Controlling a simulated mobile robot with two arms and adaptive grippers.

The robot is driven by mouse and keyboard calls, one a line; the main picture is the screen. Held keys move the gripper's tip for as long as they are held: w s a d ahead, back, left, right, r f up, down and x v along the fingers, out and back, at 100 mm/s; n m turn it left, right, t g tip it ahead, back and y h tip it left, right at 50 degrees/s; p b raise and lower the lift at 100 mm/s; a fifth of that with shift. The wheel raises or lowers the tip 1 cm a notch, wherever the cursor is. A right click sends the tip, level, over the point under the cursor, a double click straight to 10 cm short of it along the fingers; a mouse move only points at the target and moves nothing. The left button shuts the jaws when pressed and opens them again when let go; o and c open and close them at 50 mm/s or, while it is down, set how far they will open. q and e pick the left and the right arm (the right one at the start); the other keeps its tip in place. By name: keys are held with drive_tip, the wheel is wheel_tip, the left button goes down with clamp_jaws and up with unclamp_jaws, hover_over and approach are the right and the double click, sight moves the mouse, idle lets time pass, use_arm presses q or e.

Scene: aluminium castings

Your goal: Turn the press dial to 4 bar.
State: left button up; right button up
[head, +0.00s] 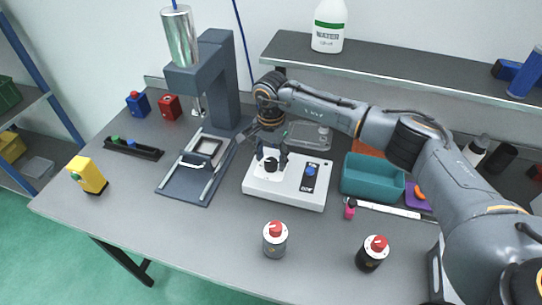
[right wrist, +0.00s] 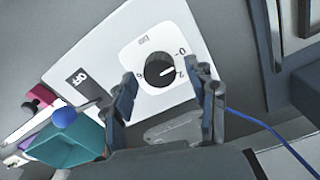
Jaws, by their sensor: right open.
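The white control box (head: 262,188) stands in the middle of the table, to the right of the dark press (head: 218,85). Its black round dial (right wrist: 160,70) shows in the right wrist view, on a white scale with numbers around it. The dial's white mark points to the right, near the 2. My right gripper (head: 271,158) is over the dial end of the box, pointing down. In the right wrist view its two fingers (right wrist: 170,88) are apart, with the dial seen between and beyond them. Contact is not visible. My left gripper is not in view.
A blue-knobbed lever (head: 310,171) with an OFF label is on the same box. A teal bin (head: 372,180) stands right of it. Two red-capped bottles (head: 275,240) (head: 372,254) stand in front. A shelf (head: 400,62) runs behind.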

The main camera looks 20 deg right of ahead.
drive_tip(key=shift+f, duration=0.6)
drive_tip(key=c, duration=1.1)
drive_tip(key=shift+c, duration=0.2)
